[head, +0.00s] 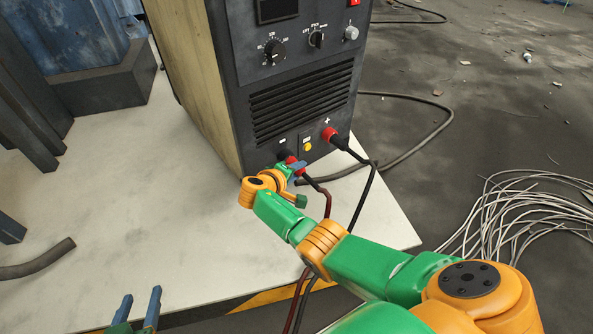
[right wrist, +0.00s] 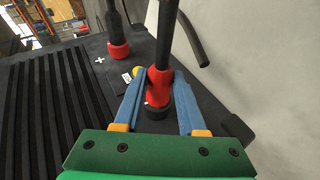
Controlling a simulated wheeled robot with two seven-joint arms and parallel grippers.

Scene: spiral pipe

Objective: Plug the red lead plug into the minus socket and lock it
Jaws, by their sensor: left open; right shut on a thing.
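The red lead plug (right wrist: 160,84) is between the blue fingers of my right gripper (right wrist: 157,100), which is shut on it. Its dark lead rises from the top of the picture in the right wrist view. In the head view the red plug (head: 291,160) is at the lower front of the welding machine (head: 300,105), by the minus marking. A dark ring lies at the plug's tip; I cannot tell whether it is seated or locked. My right gripper (head: 294,167) partly hides it and the minus socket. My left gripper (head: 139,312) is open and empty at the bottom left.
Another red plug (head: 329,134) with a black lead sits at the plus marking, right of a yellow button (head: 307,146). The machine stands on a pale table (head: 130,200). A grey hose (head: 38,262) lies at left. Leads hang over the table's front edge.

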